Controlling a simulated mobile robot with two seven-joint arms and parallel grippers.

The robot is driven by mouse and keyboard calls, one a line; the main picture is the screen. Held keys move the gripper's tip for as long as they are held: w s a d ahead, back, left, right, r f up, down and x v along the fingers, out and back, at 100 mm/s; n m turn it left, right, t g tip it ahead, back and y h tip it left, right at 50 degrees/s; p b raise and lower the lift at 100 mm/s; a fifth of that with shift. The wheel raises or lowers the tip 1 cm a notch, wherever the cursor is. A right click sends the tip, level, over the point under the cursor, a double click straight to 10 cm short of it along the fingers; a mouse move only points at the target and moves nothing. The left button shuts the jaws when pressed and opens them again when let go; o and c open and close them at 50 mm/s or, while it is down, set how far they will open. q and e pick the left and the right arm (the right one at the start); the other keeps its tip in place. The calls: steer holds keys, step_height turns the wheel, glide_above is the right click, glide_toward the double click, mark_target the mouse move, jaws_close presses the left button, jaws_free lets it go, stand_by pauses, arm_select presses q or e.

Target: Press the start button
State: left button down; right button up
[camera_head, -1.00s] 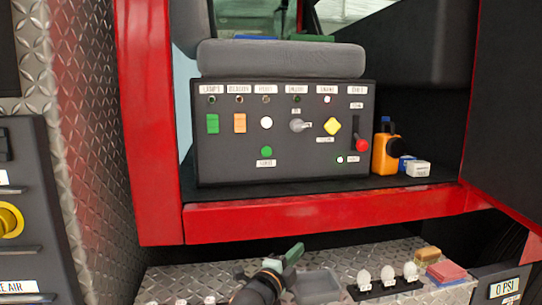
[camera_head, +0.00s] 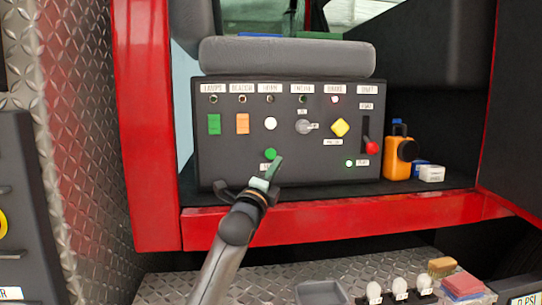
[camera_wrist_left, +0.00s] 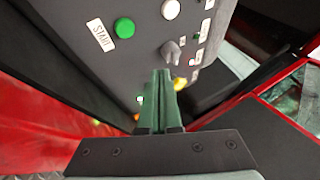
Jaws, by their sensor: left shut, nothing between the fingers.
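The start button is a round green button (camera_head: 270,154) low on the dark control panel (camera_head: 220,160). In the left wrist view the green button (camera_wrist_left: 125,28) sits next to a label reading START. My left gripper (camera_head: 274,170) is shut and empty, just below and slightly right of the button in the head view. Its greenish fingertips (camera_wrist_left: 160,85) point up toward the panel in the wrist view, below and right of the button. The fingers appear apart from the button, and they partly cover its label in the head view. My right gripper is not in view.
The panel also holds a green switch (camera_head: 214,124), an orange switch (camera_head: 242,123), a white button (camera_head: 270,123), a grey knob (camera_head: 304,126), a yellow knob (camera_head: 340,127) and a red-tipped lever (camera_head: 371,148). An orange container (camera_head: 398,155) stands right. A red sill (camera_head: 330,216) runs below.

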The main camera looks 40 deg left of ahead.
mark_target(270, 158)
arm_select(q)
steer(key=w+a, duration=0.2)
steer(key=a, duration=0.1)
steer(key=w+a+p, duration=0.1)
steer(key=w+a, duration=0.2)
steer(key=shift+a+r, duration=0.1)
steer(key=shift+w+a, duration=0.1)
steer(key=shift+a, duration=0.05)
steer(key=shift+w+a, duration=0.1)
stand_by(0.5)
steer(key=shift+a+p, duration=0.1)
steer(key=shift+p, duration=0.25)
stand_by(1.1)
steer(key=shift+w+a, duration=0.1)
steer(key=shift+w, duration=0.05)
steer(key=shift+w+a, duration=0.1)
